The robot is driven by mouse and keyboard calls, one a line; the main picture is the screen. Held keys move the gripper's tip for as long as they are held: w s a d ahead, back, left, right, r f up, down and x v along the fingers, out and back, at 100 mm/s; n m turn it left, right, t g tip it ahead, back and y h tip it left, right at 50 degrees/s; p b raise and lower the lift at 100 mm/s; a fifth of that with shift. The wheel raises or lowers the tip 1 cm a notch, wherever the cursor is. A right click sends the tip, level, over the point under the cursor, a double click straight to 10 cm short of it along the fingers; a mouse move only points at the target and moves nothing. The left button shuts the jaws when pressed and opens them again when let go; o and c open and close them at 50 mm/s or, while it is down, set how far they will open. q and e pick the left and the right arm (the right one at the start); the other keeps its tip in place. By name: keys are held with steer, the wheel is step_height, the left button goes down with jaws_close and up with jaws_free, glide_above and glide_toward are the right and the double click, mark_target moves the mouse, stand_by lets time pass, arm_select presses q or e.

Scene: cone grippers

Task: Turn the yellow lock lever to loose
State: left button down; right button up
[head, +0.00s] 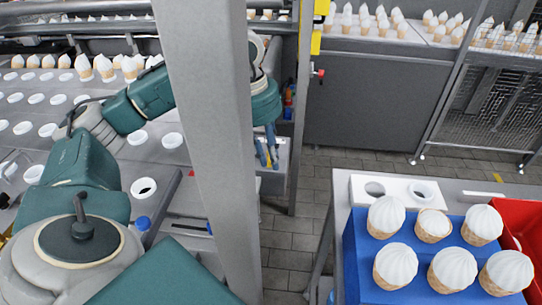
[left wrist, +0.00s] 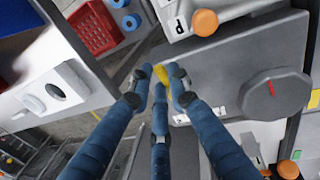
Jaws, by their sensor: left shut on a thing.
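The yellow lock lever (left wrist: 161,76) shows in the left wrist view between my fingertips, beside a grey metal panel (left wrist: 225,75). My left gripper (left wrist: 160,84) has its blue fingers closed in around it, so only part of the lever shows. In the head view my left gripper (head: 267,158) points down just right of a grey post. I cannot make out the lever in that view. The lever's exact angle is hard to tell. My right gripper is in neither view.
The grey upright post (head: 207,130) stands in front of my left arm in the head view. A table at the right holds a blue tray (head: 351,262) of ice cream cones and a red crate (head: 512,213). A grey dial (left wrist: 274,96) with a red mark sits near the lever.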

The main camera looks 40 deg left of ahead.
arm_select(q)
steer(key=shift+w+a+r, duration=0.1)
steer(key=shift+r, duration=0.05)
steer(key=c, duration=1.6)
jaws_free()
steer(key=shift+c, duration=0.2)
step_height(320, 180, up, 12)
steer(key=s+a, duration=0.1)
steer(key=a, duration=0.1)
steer(key=shift+s, duration=0.3)
steer(key=shift+f, duration=0.2)
